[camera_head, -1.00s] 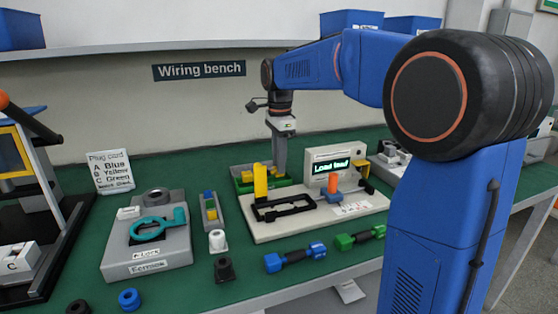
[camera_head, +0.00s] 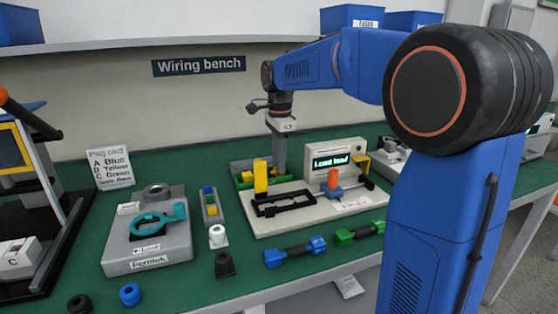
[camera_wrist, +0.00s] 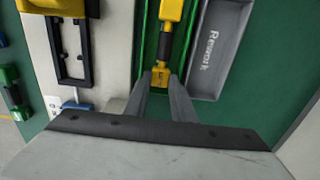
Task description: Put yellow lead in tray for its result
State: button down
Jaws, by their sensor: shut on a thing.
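My gripper (camera_wrist: 161,84) is shut on the lead's near yellow end. In the head view my gripper (camera_head: 280,172) reaches down at the right part of the green tray (camera_head: 238,168), behind the tester. A yellow part of the lead (camera_head: 247,176) shows at the tray's left. I cannot tell whether the lead rests on the tray floor.
A grey tray marked Rework (camera_wrist: 212,50) stands beside the green tray. The tester (camera_head: 336,162), its screen reading "Load lead", stands in front and right, with an upright yellow block (camera_head: 260,176). Blue (camera_head: 294,251) and green (camera_head: 360,233) leads lie at the front.

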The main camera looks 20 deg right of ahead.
jog(key=shift+f, duration=0.45)
dwell(0.3)
jog(key=c, duration=1.4)
grip_release()
jog(key=shift+c, duration=0.2)
jog(key=shift+r, duration=0.1)
notch_tip(320, 180, up, 17)
jog(key=shift+s+r, duration=0.1)
